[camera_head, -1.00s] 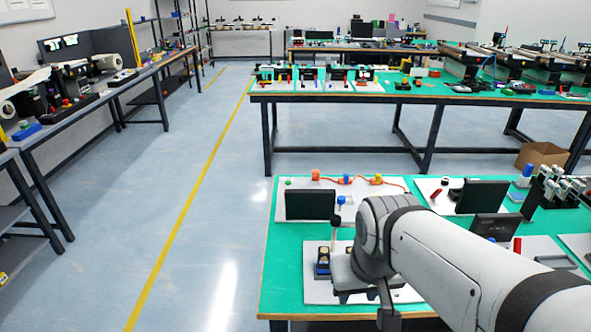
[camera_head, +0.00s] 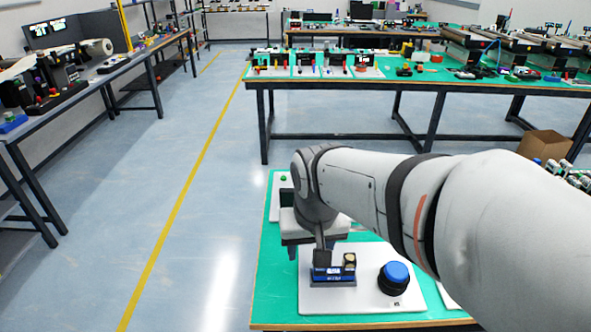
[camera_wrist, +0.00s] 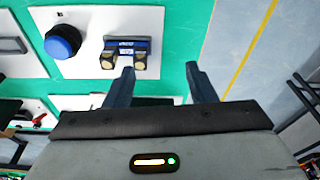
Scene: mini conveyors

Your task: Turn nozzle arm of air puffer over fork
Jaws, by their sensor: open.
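My gripper (camera_wrist: 160,72) is open, with nothing between its fingers in the wrist view. A small blue-and-black unit (camera_head: 333,274) stands on a white plate at the front of the near table. In the wrist view this unit (camera_wrist: 127,46) shows two side-by-side blocks with round tan faces. It lies just beyond the left fingertip; I cannot tell whether they touch. A round blue cap on a black base (camera_head: 394,277) stands to its right on the same plate, and it also shows in the wrist view (camera_wrist: 62,41). I cannot make out which part is the nozzle arm.
The white plate (camera_head: 370,296) lies on the green table (camera_head: 277,303), whose left edge is close. My arm hides much of the table behind. Open floor (camera_head: 215,215) lies to the left. A workbench (camera_head: 430,87) stands farther back.

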